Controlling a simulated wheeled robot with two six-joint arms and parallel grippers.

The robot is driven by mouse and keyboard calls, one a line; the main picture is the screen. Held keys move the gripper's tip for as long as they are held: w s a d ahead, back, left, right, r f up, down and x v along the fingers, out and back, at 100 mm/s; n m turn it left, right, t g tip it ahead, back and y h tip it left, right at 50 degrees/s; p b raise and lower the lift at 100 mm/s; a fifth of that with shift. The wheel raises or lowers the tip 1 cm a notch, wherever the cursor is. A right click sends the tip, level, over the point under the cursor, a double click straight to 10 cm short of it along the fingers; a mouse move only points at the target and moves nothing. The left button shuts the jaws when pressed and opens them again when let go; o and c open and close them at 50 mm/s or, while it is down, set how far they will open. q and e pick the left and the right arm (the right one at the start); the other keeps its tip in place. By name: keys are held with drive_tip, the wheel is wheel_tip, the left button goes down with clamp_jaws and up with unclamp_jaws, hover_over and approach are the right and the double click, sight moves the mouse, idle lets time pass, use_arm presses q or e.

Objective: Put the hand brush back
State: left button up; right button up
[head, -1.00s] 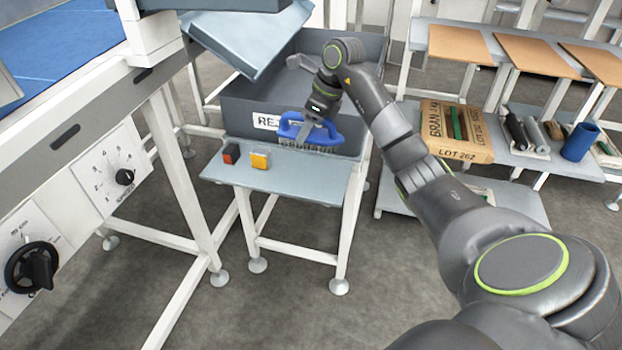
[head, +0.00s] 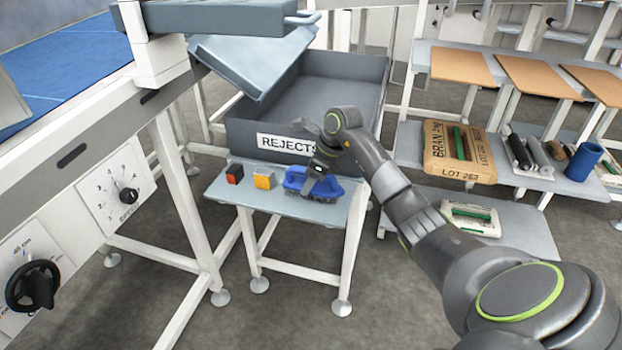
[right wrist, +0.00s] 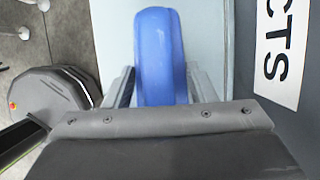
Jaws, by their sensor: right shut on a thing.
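The blue hand brush (head: 325,187) is at the right part of the small grey table (head: 285,202), in front of the rejects bin. Its dark bristles point down and look to be at the tabletop; I cannot tell whether they bear on it. My right gripper (head: 311,186) is shut on the brush from above. In the right wrist view the brush's blue handle (right wrist: 158,55) lies between the fingers, and the bristles are hidden. My left gripper is not in view.
The grey bin marked REJECTS (head: 247,133) stands right behind the table. Shelves with a brown sack (head: 458,152) and a blue cylinder (head: 582,162) stand at the right.

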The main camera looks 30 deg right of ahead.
drive_tip(key=o, duration=0.9)
drive_tip(key=shift+f, duration=0.1)
drive_tip(key=shift+o, duration=0.2)
drive_tip(key=shift+r, duration=0.2)
drive_tip(key=v, duration=1.1)
drive_tip(key=shift+r, duration=0.15)
drive_tip(key=shift+s+d+r, duration=0.1)
drive_tip(key=shift+s+r, duration=0.05)
drive_tip(key=shift+r, duration=0.1)
